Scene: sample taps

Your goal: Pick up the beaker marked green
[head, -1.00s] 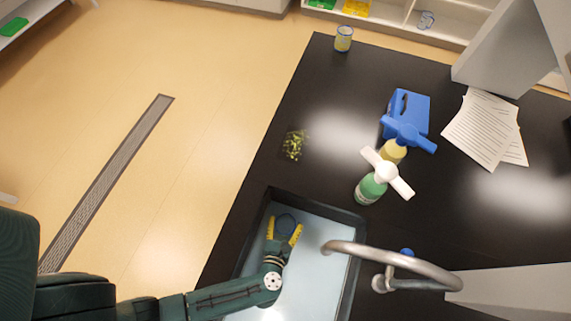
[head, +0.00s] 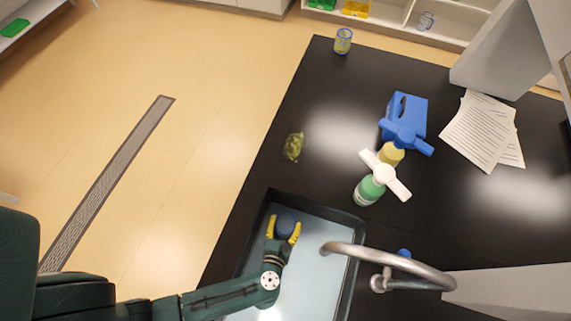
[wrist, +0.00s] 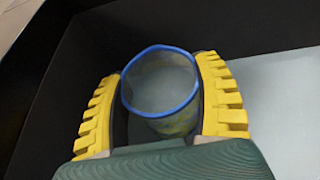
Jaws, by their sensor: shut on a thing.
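A clear beaker with a blue rim (wrist: 162,108) stands between the yellow fingers of my gripper (wrist: 160,105). Its lower side shows a dull yellow-green tint; I cannot make out a clear green mark. In the head view the beaker (head: 286,222) is in the sink, near its far left corner. My gripper (head: 283,228) is shut on it, one finger on each side. The beaker's lower part is partly hidden by the fingers and palm. Another blue-rimmed beaker with yellowish marking (head: 343,41) stands at the counter's far left corner.
The sink (head: 325,211) has a dark rim, and a curved metal tap (head: 390,258) reaches over its right side. A greenish clump (head: 293,147) lies on the counter. Papers (head: 482,130) lie right.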

